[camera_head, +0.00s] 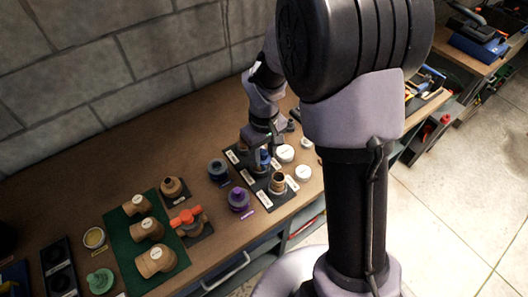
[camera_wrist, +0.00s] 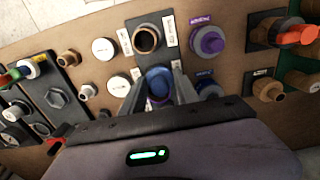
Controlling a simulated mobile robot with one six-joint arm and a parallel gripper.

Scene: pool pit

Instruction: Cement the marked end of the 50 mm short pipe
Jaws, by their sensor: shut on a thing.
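My gripper (camera_head: 262,153) is over the dark mat on the bench, its fingers closed around a blue round-topped piece (camera_head: 263,160). The blue top shows between the fingertips in the wrist view (camera_wrist: 158,80), with some purple below it; its lower part is hidden. A tan open-ended pipe piece (camera_head: 278,182) stands upright on a dark pad beside my gripper. It also shows in the wrist view (camera_wrist: 146,40); I cannot make out a mark on it. A purple-topped can (camera_head: 238,198) and a dark blue can (camera_head: 218,170) stand to the left in the head view.
White round lids (camera_head: 285,153) lie just right of my gripper. A red-handled valve (camera_head: 187,217) and a green mat (camera_head: 128,250) with tan elbows are further left. A stone wall (camera_head: 120,60) runs behind the bench. Bare wood (camera_head: 60,205) shows at the left.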

